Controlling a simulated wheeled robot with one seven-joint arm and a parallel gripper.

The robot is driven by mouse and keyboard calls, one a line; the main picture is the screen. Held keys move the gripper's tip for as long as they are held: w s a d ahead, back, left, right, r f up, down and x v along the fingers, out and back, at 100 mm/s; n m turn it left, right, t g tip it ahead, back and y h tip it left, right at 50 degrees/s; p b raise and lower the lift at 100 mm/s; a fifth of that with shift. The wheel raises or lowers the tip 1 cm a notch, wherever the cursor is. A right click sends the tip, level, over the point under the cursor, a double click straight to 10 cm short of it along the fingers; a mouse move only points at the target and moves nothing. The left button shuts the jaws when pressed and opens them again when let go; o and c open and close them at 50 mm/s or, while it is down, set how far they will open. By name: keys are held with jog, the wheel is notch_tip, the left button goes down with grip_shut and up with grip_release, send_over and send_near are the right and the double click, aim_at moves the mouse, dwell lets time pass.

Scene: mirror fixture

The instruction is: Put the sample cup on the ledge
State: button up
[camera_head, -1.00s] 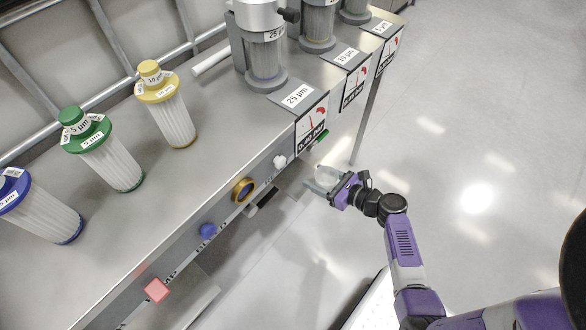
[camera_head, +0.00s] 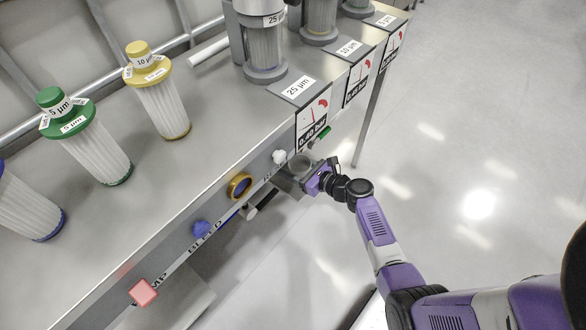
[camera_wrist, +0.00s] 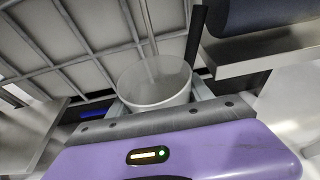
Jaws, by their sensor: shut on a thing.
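The sample cup (camera_head: 300,164) is a small, pale, see-through cup at the front edge of the bench, below the 25 µm gauge. My gripper (camera_head: 304,175) is shut on it. In the wrist view the cup (camera_wrist: 155,82) is large, its open rim toward the camera, held just beyond the purple gripper body. It looks empty. A grey plate (camera_head: 285,184) shows beside the cup under the front panel; I cannot tell whether this is the ledge or whether the cup touches it. A grey metal edge (camera_wrist: 262,58) stands right of the cup in the wrist view.
The front panel carries a white knob (camera_head: 279,157), a yellow ring (camera_head: 240,186), a blue knob (camera_head: 201,229) and a red square button (camera_head: 143,292). A green handle (camera_head: 319,138) is close behind the cup. Filter cartridges (camera_head: 162,105) stand on the bench. Open floor lies right.

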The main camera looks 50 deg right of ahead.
jog(key=o, duration=1.3)
jog(key=shift+s+r, duration=0.15)
jog(key=shift+s, duration=0.05)
jog(key=shift+p+v, duration=1.95)
jog(key=shift+v, duration=3.9)
